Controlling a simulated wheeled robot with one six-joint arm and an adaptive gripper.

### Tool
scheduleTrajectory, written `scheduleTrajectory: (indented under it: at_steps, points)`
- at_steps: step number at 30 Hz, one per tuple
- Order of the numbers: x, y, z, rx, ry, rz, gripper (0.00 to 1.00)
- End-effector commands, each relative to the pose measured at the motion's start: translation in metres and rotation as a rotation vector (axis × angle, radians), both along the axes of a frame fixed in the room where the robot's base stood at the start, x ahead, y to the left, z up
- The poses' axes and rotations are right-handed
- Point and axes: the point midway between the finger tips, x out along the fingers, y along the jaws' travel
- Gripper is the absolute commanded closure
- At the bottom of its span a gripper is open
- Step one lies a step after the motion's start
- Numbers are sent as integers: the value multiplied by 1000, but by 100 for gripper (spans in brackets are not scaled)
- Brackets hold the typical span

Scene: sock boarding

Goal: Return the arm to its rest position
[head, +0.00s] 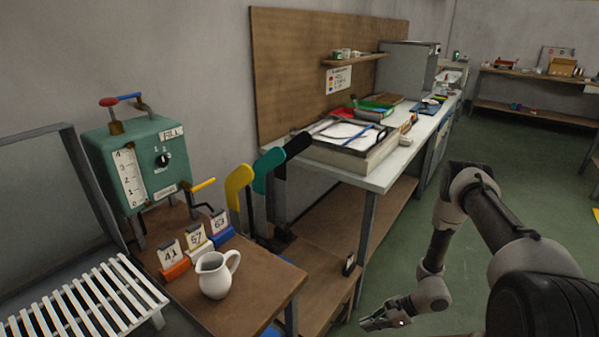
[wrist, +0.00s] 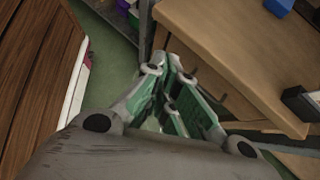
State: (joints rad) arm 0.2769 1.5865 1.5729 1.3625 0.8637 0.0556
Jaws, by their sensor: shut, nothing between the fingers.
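My arm (head: 436,250) reaches down at the right of the head view. My gripper (head: 370,323) hangs low over the green floor, just right of the low wooden stand's edge. In the wrist view, my gripper (wrist: 172,103) has green-padded fingers, shut and empty. A wooden surface's edge lies close to its right side in that view. I cannot tell whether they touch.
A brown table (head: 262,285) holds a white jug (head: 214,276), numbered blocks (head: 197,243) and a green filling device (head: 140,165). Coloured sock boards (head: 240,188) stand behind it. A long workbench (head: 382,180) runs along the wall. Green floor (head: 500,140) is clear beyond my arm.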

Motion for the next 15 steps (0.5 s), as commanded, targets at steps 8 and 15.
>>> scheduleTrajectory:
  at_steps: [8, 15]
  points:
    - [-12, -30, 136, -8, -114, 392, 100]
    - [-27, -64, 264, -73, -241, 735, 100]
